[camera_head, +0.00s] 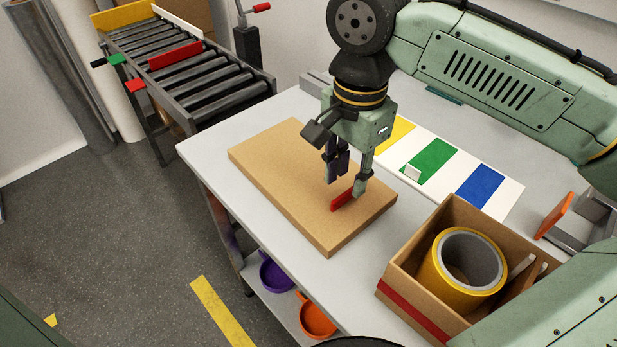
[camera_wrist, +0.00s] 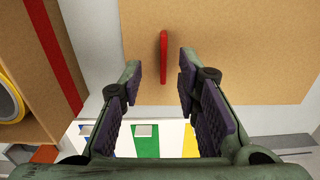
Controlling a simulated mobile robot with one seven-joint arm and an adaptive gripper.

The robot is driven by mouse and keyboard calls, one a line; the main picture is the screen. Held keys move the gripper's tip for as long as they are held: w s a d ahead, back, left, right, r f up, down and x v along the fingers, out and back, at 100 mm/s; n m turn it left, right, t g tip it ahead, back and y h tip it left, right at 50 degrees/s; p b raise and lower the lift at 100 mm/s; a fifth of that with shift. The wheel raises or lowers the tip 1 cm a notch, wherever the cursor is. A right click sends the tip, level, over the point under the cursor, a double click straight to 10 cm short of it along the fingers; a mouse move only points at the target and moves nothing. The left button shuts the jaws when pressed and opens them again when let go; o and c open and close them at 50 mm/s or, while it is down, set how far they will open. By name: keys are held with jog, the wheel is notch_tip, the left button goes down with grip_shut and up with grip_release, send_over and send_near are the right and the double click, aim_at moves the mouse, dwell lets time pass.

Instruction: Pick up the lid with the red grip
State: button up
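The lid is a flat tan board (camera_head: 275,165) lying on the light grey table. Its red grip (camera_head: 342,200) is a narrow bar standing on the lid's top, near its right end. My gripper (camera_head: 348,187) points down over this end of the lid, with its fingers apart. In the wrist view, the red grip (camera_wrist: 163,57) lies in the gap between the two fingertips (camera_wrist: 160,68), with space on both sides. The fingers are open and hold nothing. The height of the fingertips above the lid is hard to judge.
An open cardboard box (camera_head: 408,268) with a yellow-rimmed roll (camera_head: 447,285) stands at the right front. A strip of yellow, green and blue patches (camera_head: 482,186) lies behind the lid, with a small white block (camera_head: 412,172) on it. A roller conveyor (camera_head: 225,92) stands at the left back.

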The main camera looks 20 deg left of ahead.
aim_at(342, 195)
jog(key=f+b, duration=0.4)
jog(key=f, duration=0.1)
jog(key=shift+a+b, duration=0.25)
jog(key=shift+b, duration=0.1)
jog(key=shift+r, duration=0.1)
jog(key=shift+s, duration=0.1)
grip_shut()
